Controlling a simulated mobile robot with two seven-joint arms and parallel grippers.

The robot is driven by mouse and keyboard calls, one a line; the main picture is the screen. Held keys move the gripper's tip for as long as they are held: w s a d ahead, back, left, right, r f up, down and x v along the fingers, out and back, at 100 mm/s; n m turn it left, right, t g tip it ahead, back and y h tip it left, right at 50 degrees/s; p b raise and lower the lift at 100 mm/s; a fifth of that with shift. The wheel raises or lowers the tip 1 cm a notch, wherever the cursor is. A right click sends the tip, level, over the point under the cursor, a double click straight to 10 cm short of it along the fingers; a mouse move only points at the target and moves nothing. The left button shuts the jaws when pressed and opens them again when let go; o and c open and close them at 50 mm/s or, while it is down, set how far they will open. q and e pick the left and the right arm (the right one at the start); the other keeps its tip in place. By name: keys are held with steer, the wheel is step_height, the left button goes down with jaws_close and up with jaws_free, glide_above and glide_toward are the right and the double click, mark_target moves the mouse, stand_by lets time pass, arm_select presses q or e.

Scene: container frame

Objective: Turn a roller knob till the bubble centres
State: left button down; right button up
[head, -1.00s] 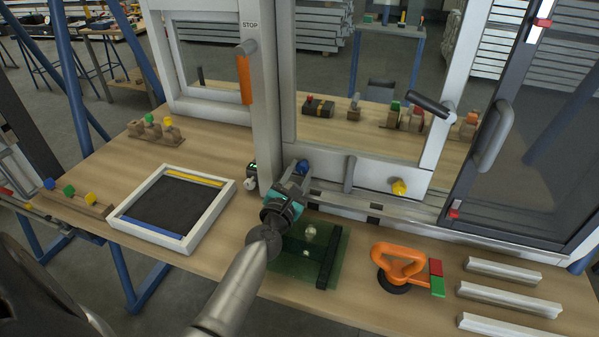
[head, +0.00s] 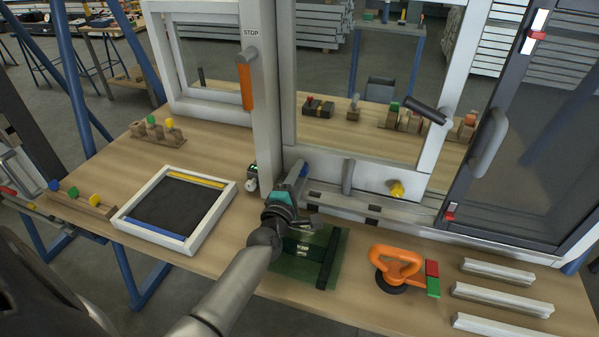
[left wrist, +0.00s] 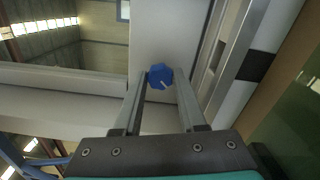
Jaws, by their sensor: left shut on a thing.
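The blue roller knob (left wrist: 160,76) has a pale pointer line and sits low on the white window frame. My left gripper (left wrist: 160,88) is shut on it, with one finger on each side in the left wrist view. In the head view my left gripper (head: 300,174) reaches the frame's lower left corner and mostly hides the blue knob. A yellow knob (head: 397,189) is on the frame's lower right. A small dark device with a green top (head: 252,175) is at the foot of the left post; I cannot make out a bubble. My right gripper is not in view.
A green glass plate (head: 336,262) with a dark bar lies beneath my left arm. An orange suction lifter (head: 397,262) and white profiles (head: 498,271) lie to the right. A white-framed dark tray (head: 216,213) lies left. A tilted dark-framed sash (head: 520,150) stands right.

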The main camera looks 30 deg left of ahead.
arm_select(q)
steer(key=m+p, duration=0.2)
steer(key=m, duration=0.3)
steer(key=shift+m, duration=0.3)
steer(key=shift+m+p, duration=0.75)
steer(key=shift+m, duration=1.55)
steer(key=shift+c, duration=2.4)
jaws_free()
steer(key=shift+s, duration=0.15)
steer(key=p+v, duration=0.2)
steer(key=v, duration=1.3)
steer(key=shift+d, duration=0.15)
